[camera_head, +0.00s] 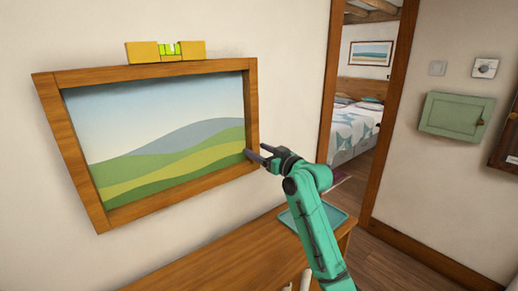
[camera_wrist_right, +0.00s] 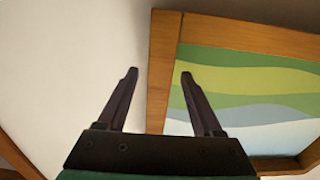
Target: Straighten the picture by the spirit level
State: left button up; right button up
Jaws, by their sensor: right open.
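The picture (camera_head: 165,140) is a green-hill landscape in a brown wooden frame (camera_head: 75,150) on the pale wall. A yellow spirit level (camera_head: 142,52) with a green vial (camera_head: 169,49) rests along the frame's top edge; I cannot read its bubble. My right gripper (camera_head: 256,153) is open at the frame's lower right side. In the right wrist view, its two fingertips (camera_wrist_right: 158,73) lie either side of the frame's side rail (camera_wrist_right: 160,65) as seen; I cannot tell whether they touch it. My left gripper is out of view.
A wooden surface (camera_head: 215,262) stands below the picture, with a teal tray (camera_head: 330,217) at its right end. A doorway to the right shows a bed (camera_head: 352,125). A green wall cabinet (camera_head: 455,115) hangs further right. The wall between frame and doorway is clear.

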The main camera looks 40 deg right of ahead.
grip_shut()
dwell(1.3)
